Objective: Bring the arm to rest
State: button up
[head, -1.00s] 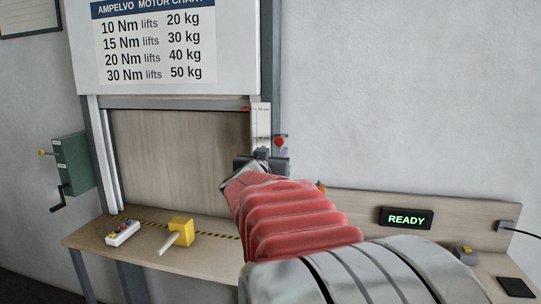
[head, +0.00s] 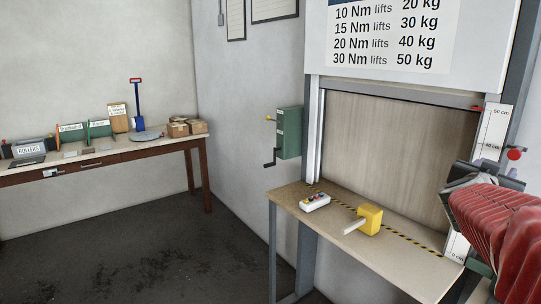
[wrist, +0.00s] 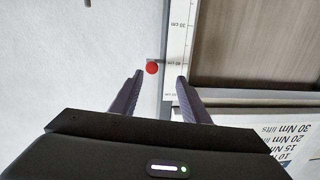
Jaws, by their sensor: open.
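My arm, with its red ribbed sleeve, reaches in from the right edge of the head view. My gripper (head: 486,172) is dark and sits in front of the lower part of the white height scale (head: 492,132). In the wrist view my gripper (wrist: 160,78) has its two fingers apart. A red ball-shaped knob (wrist: 152,68) shows between the fingertips there; I cannot tell its depth. The red knob (head: 516,154) also shows just right of the scale in the head view. Nothing is visibly held.
The shutter opening has a wood-coloured panel (head: 390,150). On the ledge (head: 300,192) are a button box (head: 315,202) and a yellow block with a handle (head: 370,217). A green crank box (head: 289,132) is on the wall. A side table (head: 115,157) stands left; the floor between is clear.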

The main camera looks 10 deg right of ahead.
jog(key=w+a+f+n+t+y, duration=0.1)
jog(key=a+f+n+y, duration=0.2)
jog(key=a+f+y, duration=0.6)
jog(key=w+a+f+n+y, duration=0.1)
jog(key=a+f+n+y, duration=0.2)
jog(key=a+f, duration=0.75)
jog(key=s+a+f+n+g+y, duration=0.1)
jog(key=s+a+f+n+g, duration=0.1)
jog(key=s+a, duration=0.7)
jog(key=s+a+f+n+g+y, duration=0.1)
jog(key=s+a+n, duration=0.3)
jog(key=s+a, duration=0.6)
jog(key=shift+s+a+f+n+g+y, duration=0.2)
jog(key=shift+a+f+n+g+y, duration=0.3)
jog(key=shift+a, duration=2.35)
